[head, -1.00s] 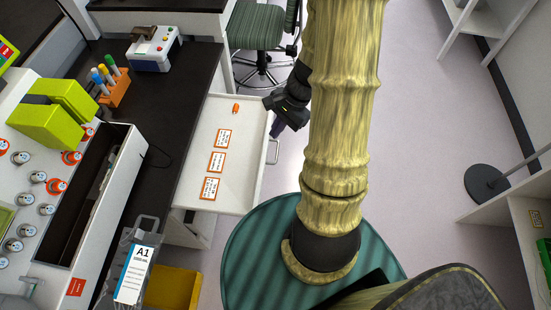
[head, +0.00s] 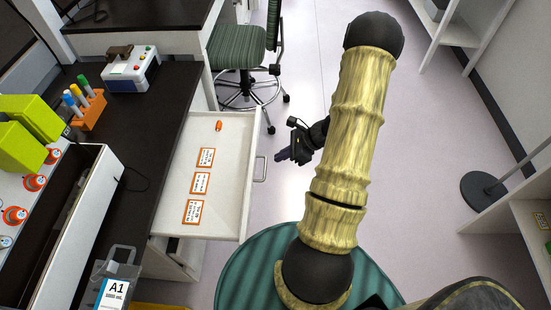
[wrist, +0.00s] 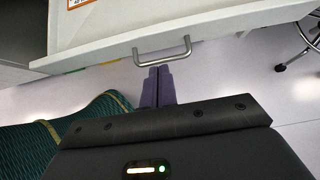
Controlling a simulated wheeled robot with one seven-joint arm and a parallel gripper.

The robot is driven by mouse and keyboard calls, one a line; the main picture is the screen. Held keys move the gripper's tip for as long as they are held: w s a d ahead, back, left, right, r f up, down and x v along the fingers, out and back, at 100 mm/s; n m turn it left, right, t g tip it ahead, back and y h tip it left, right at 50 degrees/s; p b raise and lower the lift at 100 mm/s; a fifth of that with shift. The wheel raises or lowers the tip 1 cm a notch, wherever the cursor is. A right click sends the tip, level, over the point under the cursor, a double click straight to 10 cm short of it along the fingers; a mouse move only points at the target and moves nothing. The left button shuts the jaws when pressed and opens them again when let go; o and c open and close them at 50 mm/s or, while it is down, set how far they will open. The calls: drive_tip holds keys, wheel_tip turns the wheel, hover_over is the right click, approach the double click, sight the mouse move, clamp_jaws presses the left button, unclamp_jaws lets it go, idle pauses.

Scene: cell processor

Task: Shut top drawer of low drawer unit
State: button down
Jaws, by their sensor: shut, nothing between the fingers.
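The top drawer (head: 233,205) of the low drawer unit is pulled out, white and shallow, below the dark bench. Its grey bar handle (head: 260,169) is on its right-hand front; the handle also shows in the wrist view (wrist: 162,50). My gripper (head: 281,157) is just right of the drawer front, apart from it in the head view. In the wrist view its purple fingers (wrist: 158,72) are together and empty, pointing at the handle from just below it. I cannot tell whether they touch it.
Several orange-framed cards (head: 200,183) and a small orange item (head: 219,126) lie in the drawer. A green striped chair (head: 237,45) stands behind, and a round green striped surface (head: 235,278) is at the front.

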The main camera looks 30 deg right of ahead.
drive_tip(key=x, duration=0.9)
drive_tip(key=shift+w, duration=0.15)
